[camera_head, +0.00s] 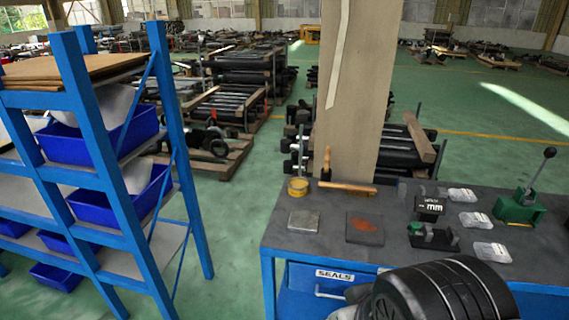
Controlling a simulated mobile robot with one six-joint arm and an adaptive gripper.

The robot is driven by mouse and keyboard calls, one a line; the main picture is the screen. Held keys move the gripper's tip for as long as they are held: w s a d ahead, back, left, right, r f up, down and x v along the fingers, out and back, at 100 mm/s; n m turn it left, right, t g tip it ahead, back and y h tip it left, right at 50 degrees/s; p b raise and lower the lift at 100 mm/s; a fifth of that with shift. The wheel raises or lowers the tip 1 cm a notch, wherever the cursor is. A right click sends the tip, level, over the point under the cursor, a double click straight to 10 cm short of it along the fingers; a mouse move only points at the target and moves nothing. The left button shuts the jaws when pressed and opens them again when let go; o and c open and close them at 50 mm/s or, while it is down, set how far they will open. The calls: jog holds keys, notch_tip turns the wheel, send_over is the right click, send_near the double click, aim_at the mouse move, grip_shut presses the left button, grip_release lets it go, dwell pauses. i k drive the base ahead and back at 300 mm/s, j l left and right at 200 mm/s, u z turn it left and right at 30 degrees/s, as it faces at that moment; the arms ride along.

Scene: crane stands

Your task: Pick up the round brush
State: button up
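A slim brown wooden handle (326,158) stands upright with a dark lower end near the back left of the dark workbench top (285,240). It looks like the round brush, but it is too small to be sure. A second wooden handle (348,187) lies flat just right of its foot; whether the two touch I cannot tell. A large black ribbed part of my arm fills the bottom right and hides the bench's front. My gripper's fingers do not show.
Flat plates, a black display block (430,207), clear bags and a green lever device (520,206) spread across the bench. A beige pillar (358,90) rises behind it. A blue rack (100,160) with bins stands left, with green floor between.

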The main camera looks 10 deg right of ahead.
aim_at(326, 164)
jog(key=i+j+u, duration=0.45)
jog(key=i+j, duration=0.15)
jog(key=i+j+u, duration=0.4)
jog(key=i, duration=0.25)
jog(key=i+l+z, duration=0.1)
jog(key=i+z, duration=0.15)
jog(key=z, duration=0.2)
jog(key=i+z, duration=0.25)
jog(key=z, duration=0.2)
jog(key=i+j+z, duration=0.1)
jog(key=i+z, duration=0.15)
jog(key=z, duration=0.25)
jog(key=i+j+z, duration=0.2)
jog(key=z, duration=0.25)
jog(key=i+z, duration=0.4)
jog(key=i+j+z, duration=0.2)
jog(key=z, duration=0.2)
jog(key=i+j+z, duration=0.3)
jog(key=z, duration=0.15)
jog(key=i+j+z, duration=0.2)
jog(key=j+z, duration=0.2)
